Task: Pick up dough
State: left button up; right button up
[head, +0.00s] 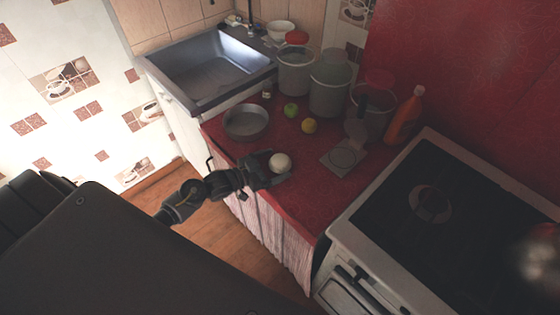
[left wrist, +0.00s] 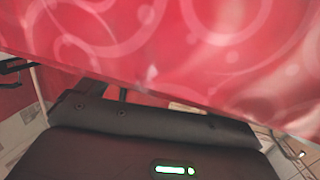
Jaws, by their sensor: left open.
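The dough (head: 280,162) is a pale round ball on the red counter (head: 300,192), close to its front edge. My left gripper (head: 270,172) is open at the front edge of the counter, right beside the dough. Its fingers reach toward the ball, and the lower part of the ball is partly hidden by them. I cannot tell whether they touch it. The left wrist view shows red patterned oilcloth and part of my own body, with no dough in it. My right gripper is not in view.
A round metal pan (head: 246,122) lies left of the dough. An orange bottle (head: 405,117) is near the stove (head: 430,215). A sink (head: 210,70) is at the back left.

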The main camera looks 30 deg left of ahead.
aim_at(280, 163)
pick_arm(q)
jog(key=x, duration=0.2)
jog(key=shift+w+d, duration=0.2)
jog(key=shift+w, duration=0.15)
jog(key=c, duration=1.1)
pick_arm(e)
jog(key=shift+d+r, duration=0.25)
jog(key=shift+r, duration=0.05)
